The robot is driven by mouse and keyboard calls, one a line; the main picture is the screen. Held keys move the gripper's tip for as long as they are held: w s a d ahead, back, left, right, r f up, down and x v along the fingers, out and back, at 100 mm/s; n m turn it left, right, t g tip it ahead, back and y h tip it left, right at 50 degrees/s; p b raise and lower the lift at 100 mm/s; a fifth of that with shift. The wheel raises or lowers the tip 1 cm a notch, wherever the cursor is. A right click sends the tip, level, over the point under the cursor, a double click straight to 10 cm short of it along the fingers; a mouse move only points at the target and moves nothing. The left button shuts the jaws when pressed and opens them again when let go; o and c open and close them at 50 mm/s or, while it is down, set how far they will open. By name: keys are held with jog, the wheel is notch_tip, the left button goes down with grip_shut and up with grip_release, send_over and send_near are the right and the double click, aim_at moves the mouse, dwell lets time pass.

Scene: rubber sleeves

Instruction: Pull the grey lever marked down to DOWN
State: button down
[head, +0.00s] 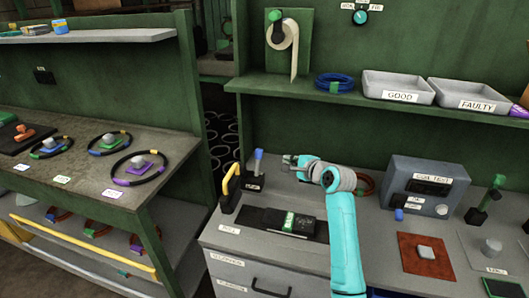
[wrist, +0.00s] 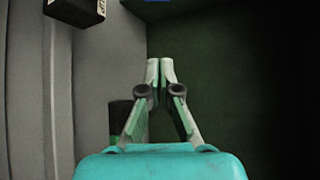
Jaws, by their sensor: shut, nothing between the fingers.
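I cannot make out a lever that is clearly grey, nor a readable DOWN mark. A lever with a blue grip (head: 258,160) stands upright on a black base with a small white label (head: 254,183), at the back left of the bench. A black block with a white label (wrist: 76,10), probably that base, is cut off at the top left of the wrist view. My gripper (head: 288,159) is just right of the blue grip in the head view, apparently apart from it. In the wrist view its fingertips (wrist: 160,66) are together with nothing between them.
A yellow handle (head: 230,182) stands left of the blue-gripped lever. A black device with a green band (head: 290,222) lies in front. A grey test box (head: 426,188) and a green-topped lever (head: 487,198) stand right. A shelf (head: 310,96) with trays overhangs the back.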

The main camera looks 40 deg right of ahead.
aim_at(258, 163)
jog(key=w+a+f, duration=0.1)
jog(key=w+a, duration=0.1)
jog(key=w, duration=0.6)
jog(key=shift+w+a+f, duration=0.3)
jog(key=shift+w+a, duration=0.1)
dwell(0.4)
